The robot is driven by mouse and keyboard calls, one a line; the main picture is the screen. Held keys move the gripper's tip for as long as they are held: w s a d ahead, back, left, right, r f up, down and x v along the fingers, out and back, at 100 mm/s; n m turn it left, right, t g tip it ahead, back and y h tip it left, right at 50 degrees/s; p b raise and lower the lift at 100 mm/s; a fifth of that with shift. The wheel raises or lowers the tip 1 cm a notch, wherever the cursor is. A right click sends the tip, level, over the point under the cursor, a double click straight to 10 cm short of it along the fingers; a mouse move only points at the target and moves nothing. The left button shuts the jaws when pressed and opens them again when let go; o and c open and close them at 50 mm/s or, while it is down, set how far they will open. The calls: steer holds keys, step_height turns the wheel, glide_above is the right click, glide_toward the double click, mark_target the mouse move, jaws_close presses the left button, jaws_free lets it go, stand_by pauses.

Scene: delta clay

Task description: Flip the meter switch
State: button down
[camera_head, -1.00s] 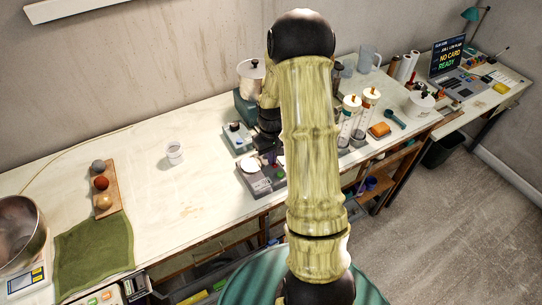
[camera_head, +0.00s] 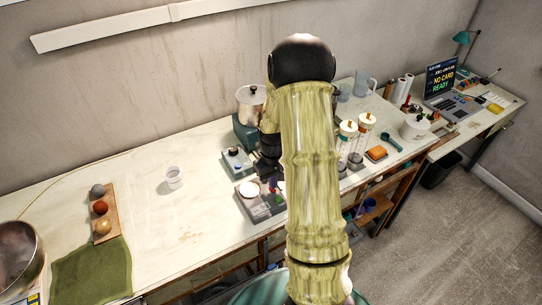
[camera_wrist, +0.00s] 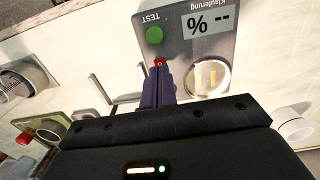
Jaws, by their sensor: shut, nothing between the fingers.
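The meter (camera_wrist: 222,22) is a grey panel seen upside down in the wrist view. It bears a "% --" display, a green TEST button (camera_wrist: 154,35), a small red switch (camera_wrist: 159,62) and a round pale well (camera_wrist: 208,78). My gripper (camera_wrist: 158,72) is shut, its purple fingers together and empty. The fingertips are right at the red switch; I cannot tell whether they touch it. They hide part of the panel around it. In the head view the meter (camera_head: 262,209) sits near the table's front edge, partly behind my arm.
A teal-grey box (camera_head: 236,162) stands behind the meter, and a white cup (camera_head: 174,178) stands to its left. A steel pot (camera_head: 250,96) is farther back. White-capped cylinders (camera_head: 347,130) stand to the right. The table between cup and meter is clear.

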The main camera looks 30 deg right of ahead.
step_height(320, 180, up, 12)
steer(key=w, duration=0.2)
steer(key=shift+r+b, duration=0.25)
steer(key=shift+b, duration=0.05)
steer(key=shift+w, duration=0.15)
steer(key=s+a+r+t, duration=0.2)
steer(key=s+a, duration=1.2)
steer(key=shift+s+a+t, duration=0.15)
steer(key=shift+s+t, duration=0.05)
steer(key=shift+t, duration=0.2)
